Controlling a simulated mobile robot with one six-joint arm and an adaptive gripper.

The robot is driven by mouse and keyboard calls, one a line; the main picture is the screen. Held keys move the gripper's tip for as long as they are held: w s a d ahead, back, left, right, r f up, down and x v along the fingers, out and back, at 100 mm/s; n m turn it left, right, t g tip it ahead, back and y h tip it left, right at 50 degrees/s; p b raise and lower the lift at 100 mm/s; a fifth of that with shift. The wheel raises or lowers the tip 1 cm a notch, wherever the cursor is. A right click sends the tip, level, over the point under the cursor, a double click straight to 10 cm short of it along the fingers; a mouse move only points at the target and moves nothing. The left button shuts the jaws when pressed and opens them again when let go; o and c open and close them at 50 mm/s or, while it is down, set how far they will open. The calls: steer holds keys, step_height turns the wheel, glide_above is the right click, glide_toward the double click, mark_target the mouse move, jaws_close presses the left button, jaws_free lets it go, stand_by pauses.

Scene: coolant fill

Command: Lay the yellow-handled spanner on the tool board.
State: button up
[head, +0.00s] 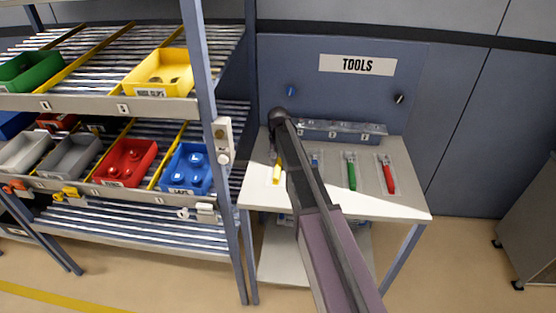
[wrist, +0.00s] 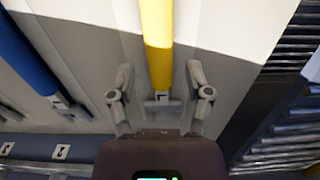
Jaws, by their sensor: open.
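The yellow-handled spanner (head: 277,172) is at the left end of the white tool board (head: 408,196), left of the other tools. In the wrist view its yellow handle (wrist: 157,35) runs down from the top edge and ends near a label. My gripper (wrist: 159,69) is open, with one finger on each side of the handle's end and visible gaps to both. In the head view my arm hides most of the gripper. The spanner's metal head is not clear in either view, and I cannot tell whether the handle rests flat on the board.
A blue-handled tool (wrist: 28,55) lies beside it; green (head: 351,172) and red (head: 388,175) ones lie farther right. A shelf rack's post (head: 205,90) rises close on the left.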

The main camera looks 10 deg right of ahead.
mark_target(279, 162)
step_height(279, 162, up, 11)
steer(key=p, duration=1)
stand_by(0.7)
steer(key=s+n, duration=0.3)
steer(key=s, duration=2.6)
steer(key=shift+n, duration=0.3)
steer(key=shift+s+a, duration=0.1)
steer(key=shift+f+b, duration=0.45)
steer(key=shift+f, duration=0.2)
